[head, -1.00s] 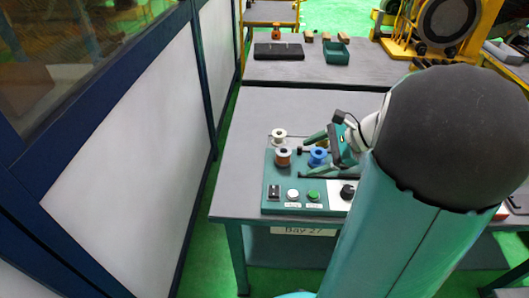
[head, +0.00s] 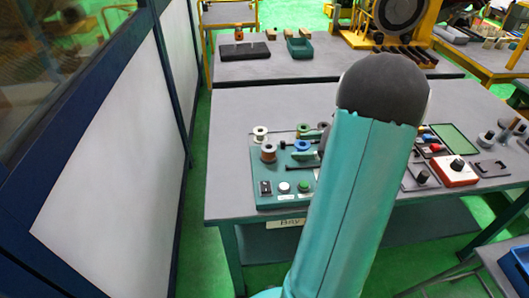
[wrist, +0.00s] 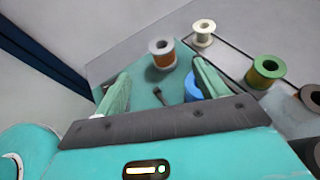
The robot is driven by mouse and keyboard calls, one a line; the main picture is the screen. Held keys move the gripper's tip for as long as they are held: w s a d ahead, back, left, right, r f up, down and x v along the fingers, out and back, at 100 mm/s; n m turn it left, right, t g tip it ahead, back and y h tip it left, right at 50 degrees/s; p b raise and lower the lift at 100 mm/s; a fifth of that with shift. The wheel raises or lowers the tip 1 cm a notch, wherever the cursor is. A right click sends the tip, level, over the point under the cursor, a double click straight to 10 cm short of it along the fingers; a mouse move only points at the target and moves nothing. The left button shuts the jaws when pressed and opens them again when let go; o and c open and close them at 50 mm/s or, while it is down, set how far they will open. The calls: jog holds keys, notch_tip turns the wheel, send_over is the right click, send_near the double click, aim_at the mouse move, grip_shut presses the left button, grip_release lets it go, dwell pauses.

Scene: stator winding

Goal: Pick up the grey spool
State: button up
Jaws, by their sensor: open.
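A spool at the right edge of the wrist view looks dark grey-brown (wrist: 312,97) and is partly cut off; it seems to be the grey spool. In the head view my arm mostly hides that area. My gripper (wrist: 163,80) is open, with pale green fingers apart and nothing held. A copper-wound spool with grey flanges (wrist: 161,52) stands just beyond the gap between the fingers. A blue spool (wrist: 193,88) is partly behind the right finger. A green spool (wrist: 265,70) is to the right, between that finger and the dark spool.
A cream spool (wrist: 203,32) stands behind the copper one. The spools are on or near a teal panel (head: 265,200) with buttons on a grey table (head: 228,180). A red box (head: 455,172) and small parts lie to the right. A white partition (head: 110,130) stands left.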

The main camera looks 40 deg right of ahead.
send_near(265, 146)
jog(key=shift+w+a+f, duration=0.2)
jog(key=shift+w+f, duration=0.45)
jog(key=shift+f, duration=0.1)
jog(key=shift+x, duration=2.8)
jog(key=shift+r, duration=0.2)
jog(key=c, duration=1.1)
